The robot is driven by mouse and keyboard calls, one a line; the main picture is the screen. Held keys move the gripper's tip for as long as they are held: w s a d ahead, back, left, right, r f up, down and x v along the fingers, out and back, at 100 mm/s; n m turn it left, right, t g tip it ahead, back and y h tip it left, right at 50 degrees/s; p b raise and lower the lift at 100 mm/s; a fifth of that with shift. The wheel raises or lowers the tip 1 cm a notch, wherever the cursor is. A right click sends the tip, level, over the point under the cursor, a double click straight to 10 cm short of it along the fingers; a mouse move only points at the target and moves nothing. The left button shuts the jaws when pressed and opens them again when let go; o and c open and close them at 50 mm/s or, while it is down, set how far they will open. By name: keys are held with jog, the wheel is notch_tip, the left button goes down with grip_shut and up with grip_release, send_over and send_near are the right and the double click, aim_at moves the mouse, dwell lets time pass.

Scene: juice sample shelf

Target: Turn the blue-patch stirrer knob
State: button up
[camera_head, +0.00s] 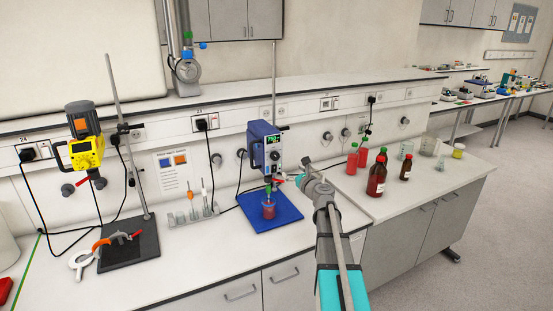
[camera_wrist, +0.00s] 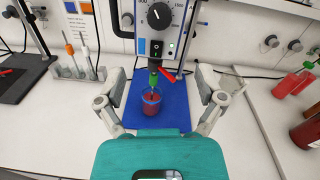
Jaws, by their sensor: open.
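The blue stirrer (camera_head: 263,146) hangs on a rod stand above a blue base plate (camera_head: 287,215). In the wrist view its black round knob (camera_wrist: 159,16) with a white pointer mark shows at the top, on a grey front panel with a dial scale. A blue patch (camera_wrist: 141,46) and a black switch are below the knob. A beaker of red liquid (camera_wrist: 151,102) stands under the stirrer. My gripper (camera_wrist: 160,78) is open and empty, its fingers spread on both sides of the view, apart from the knob. In the head view my gripper (camera_head: 302,175) is just right of the stirrer.
A yellow stirrer (camera_head: 85,150) on a dark stand is at the left. A rack of probes (camera_head: 193,213) stands between the two. Red bottles (camera_head: 376,177) and glassware are on the right bench. A sign (camera_head: 180,172) hangs on the wall panel. The front bench edge is clear.

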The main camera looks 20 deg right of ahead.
aim_at(276, 157)
jog(key=w, duration=0.8)
jog(key=w+a, duration=0.1)
jog(key=w, duration=0.4)
jog(key=shift+w, duration=0.1)
jog(key=c, duration=1.2)
jog(key=shift+o, duration=0.2)
